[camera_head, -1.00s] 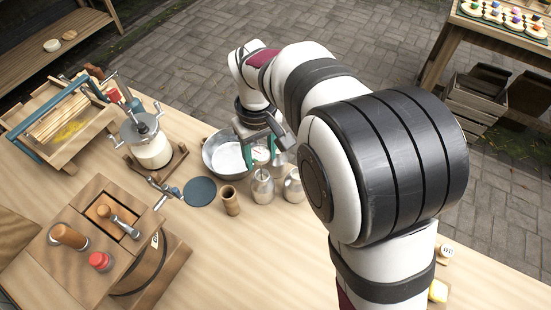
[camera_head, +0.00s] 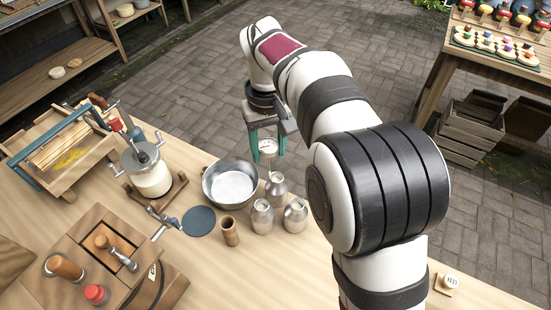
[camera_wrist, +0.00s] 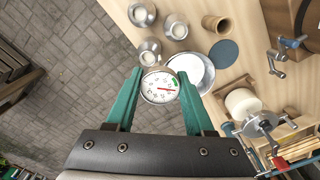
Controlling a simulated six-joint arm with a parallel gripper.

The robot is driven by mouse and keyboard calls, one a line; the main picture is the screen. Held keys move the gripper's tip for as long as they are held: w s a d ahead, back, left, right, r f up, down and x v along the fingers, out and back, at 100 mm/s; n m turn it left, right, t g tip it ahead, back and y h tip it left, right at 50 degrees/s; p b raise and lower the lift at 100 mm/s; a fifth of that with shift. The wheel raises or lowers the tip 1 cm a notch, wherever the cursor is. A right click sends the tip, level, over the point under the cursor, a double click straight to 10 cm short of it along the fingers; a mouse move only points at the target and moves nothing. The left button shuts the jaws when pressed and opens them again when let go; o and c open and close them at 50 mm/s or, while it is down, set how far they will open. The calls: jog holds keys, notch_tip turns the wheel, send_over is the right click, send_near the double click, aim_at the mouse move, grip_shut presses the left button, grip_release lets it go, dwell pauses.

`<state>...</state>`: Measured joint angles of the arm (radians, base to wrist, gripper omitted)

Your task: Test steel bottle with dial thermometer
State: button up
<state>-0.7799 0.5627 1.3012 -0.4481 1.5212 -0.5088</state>
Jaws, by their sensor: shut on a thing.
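My gripper (camera_head: 268,143) is shut on the dial thermometer (camera_wrist: 160,86), whose round white face with a red needle and a green patch shows between the green fingers. It also shows in the head view (camera_head: 267,147). Three steel bottles stand upright on the table, one at the back (camera_head: 276,189), one at the front left (camera_head: 262,217) and one at the front right (camera_head: 295,215). In the head view my gripper appears beyond them, apart from them. The bottles also show above the dial in the wrist view (camera_wrist: 176,28).
A metal pan (camera_head: 230,184) with white contents stands left of the bottles, near a dark round disc (camera_head: 198,221) and a wooden cup (camera_head: 229,231). A glass churn jar (camera_head: 150,175), a slatted wooden rack and a wooden churn barrel stand farther left.

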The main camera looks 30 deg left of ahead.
jog(key=w+r+m, duration=0.1)
jog(key=w+m, duration=0.1)
jog(key=w, duration=0.1)
send_over(276, 175)
jog(key=s, duration=0.1)
jog(key=shift+d+f, duration=0.2)
jog(key=shift+f, duration=0.85)
jog(key=shift+d+f, duration=0.2)
jog(key=shift+f, duration=6.1)
jog(key=o, duration=1.1)
jog(key=c, duration=0.3)
